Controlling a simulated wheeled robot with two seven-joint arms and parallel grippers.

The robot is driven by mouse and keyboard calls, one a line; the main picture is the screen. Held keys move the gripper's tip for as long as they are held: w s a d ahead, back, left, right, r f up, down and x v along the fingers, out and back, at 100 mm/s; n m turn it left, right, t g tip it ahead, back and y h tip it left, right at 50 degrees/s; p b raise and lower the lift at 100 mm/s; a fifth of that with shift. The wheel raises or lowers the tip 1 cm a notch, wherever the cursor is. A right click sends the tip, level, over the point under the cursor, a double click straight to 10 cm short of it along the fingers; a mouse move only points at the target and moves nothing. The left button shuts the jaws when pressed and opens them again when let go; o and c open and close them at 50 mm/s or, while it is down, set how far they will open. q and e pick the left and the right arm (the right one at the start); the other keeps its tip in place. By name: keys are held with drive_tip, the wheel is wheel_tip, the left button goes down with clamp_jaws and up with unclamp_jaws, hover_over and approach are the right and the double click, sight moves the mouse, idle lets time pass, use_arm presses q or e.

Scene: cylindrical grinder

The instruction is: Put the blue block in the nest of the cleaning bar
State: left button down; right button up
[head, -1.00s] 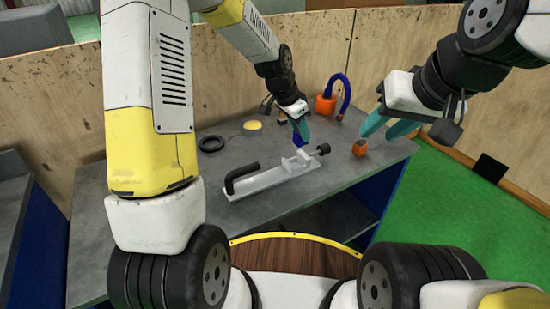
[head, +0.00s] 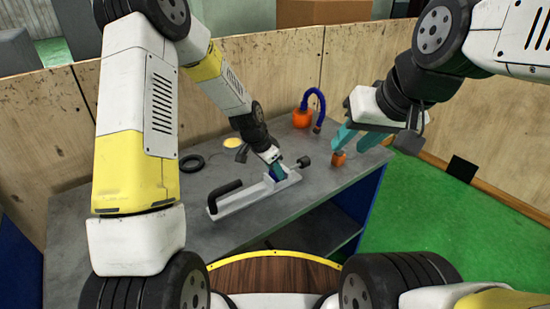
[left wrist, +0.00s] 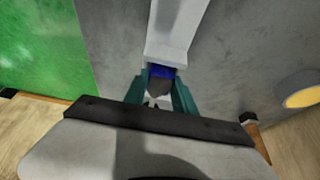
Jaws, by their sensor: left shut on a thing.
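The cleaning bar (head: 239,198) is a long pale bar with a black handle at its left end, lying on the grey bench. Its nest (head: 287,180) is toward the right end. My left gripper (head: 275,167) is shut on the blue block (head: 274,175), low at the nest. In the left wrist view the blue block (left wrist: 162,71) shows between the teal fingers, against the end of the pale bar (left wrist: 175,30). I cannot tell whether it is fully seated. My right gripper (head: 350,148) is open, its fingers apart, by a small orange block (head: 338,160).
An orange box with a blue hose (head: 302,118) stands at the back of the bench. A black ring (head: 191,163) and a yellow disc (head: 233,142) lie at the back left. A wooden wall runs behind. The bench's front left is clear.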

use_arm(q)
drive_tip(key=c, duration=1)
unclamp_jaws()
drive_tip(key=shift+f, duration=0.1)
drive_tip(key=s+a+r+n+t+y, duration=0.1)
drive_tip(key=s+a+r+n, duration=0.2)
drive_tip(key=r, duration=0.5)
drive_tip(key=s+a+r, duration=0.4)
drive_tip(key=s+r, duration=0.2)
drive_tip(key=r, duration=0.2)
drive_tip(key=s+a+r+n+t+y, duration=0.1)
drive_tip(key=s+a+r+n, duration=0.2)
drive_tip(key=r, duration=0.5)
drive_tip(key=shift+s+a+r+n+t, duration=0.25)
drive_tip(key=shift+s+a+r+n, duration=0.5)
drive_tip(key=shift+s, duration=1.7)
drive_tip(key=shift+s+a+r+n+t, duration=0.2)
drive_tip(key=shift+s+a+r+n, duration=0.5)
drive_tip(key=shift+s, duration=1.7)
drive_tip(key=shift+s+a+r+n+t, duration=0.25)
drive_tip(key=shift+s+a+r+n, duration=0.5)
drive_tip(key=shift+s, duration=1.7)
drive_tip(key=shift+d, duration=0.1)
